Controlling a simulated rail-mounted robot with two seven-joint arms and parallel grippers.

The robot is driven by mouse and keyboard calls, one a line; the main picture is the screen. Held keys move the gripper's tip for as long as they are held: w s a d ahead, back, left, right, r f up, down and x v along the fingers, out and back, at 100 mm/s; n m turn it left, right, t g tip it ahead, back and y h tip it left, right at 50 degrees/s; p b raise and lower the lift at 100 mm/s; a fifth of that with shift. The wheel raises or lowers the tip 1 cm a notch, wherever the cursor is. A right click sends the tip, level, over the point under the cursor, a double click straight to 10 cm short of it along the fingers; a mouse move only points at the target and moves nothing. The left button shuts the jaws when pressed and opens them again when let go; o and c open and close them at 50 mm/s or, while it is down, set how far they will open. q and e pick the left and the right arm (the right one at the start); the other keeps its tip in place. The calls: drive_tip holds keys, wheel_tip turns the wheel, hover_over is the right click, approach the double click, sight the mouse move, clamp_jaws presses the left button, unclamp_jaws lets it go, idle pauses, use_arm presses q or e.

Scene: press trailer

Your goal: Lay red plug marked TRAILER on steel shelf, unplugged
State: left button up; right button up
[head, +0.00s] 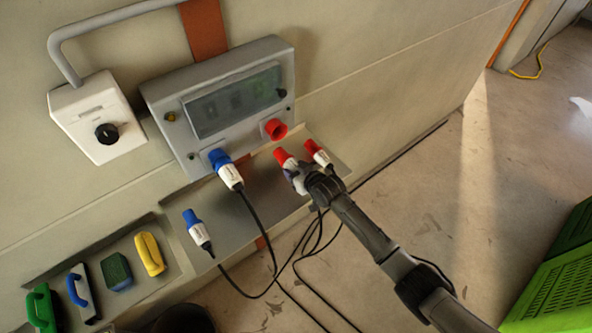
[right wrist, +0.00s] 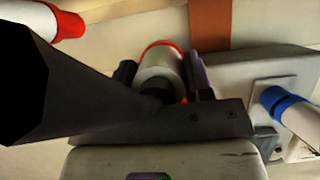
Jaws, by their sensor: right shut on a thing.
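My right gripper (head: 299,178) is shut on a red-and-white plug (head: 284,157), which also shows between the fingers in the right wrist view (right wrist: 160,62). The held plug is apart from the red socket (head: 275,129), which is empty. It is over the steel shelf (head: 264,190); I cannot tell whether it touches it. A second red-and-white plug (head: 319,153) is just to the right, and shows at the top left of the right wrist view (right wrist: 62,22). No TRAILER marking is readable on either. My left gripper is not in view.
A blue plug (head: 226,169) sits in the grey panel (head: 170,97); another blue plug (head: 197,231) lies on the shelf's left part. Black cables hang below the shelf. Brushes and scrubbers fill a tray (head: 60,262) at left. A green crate (head: 560,280) stands at right.

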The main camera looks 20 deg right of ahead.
wheel_tip(320, 180, down, 3)
drive_tip(key=shift+b, duration=1.2)
drive_tip(key=shift+f+b, duration=1.2)
drive_tip(key=shift+f, duration=0.7)
drive_tip(key=o, duration=1.1)
drive_tip(key=shift+s+d+r, duration=0.15)
drive_tip(key=shift+s+r, duration=0.05)
drive_tip(key=shift+s, duration=0.15)
drive_tip(key=p+v, duration=0.2)
drive_tip(key=v, duration=1.1)
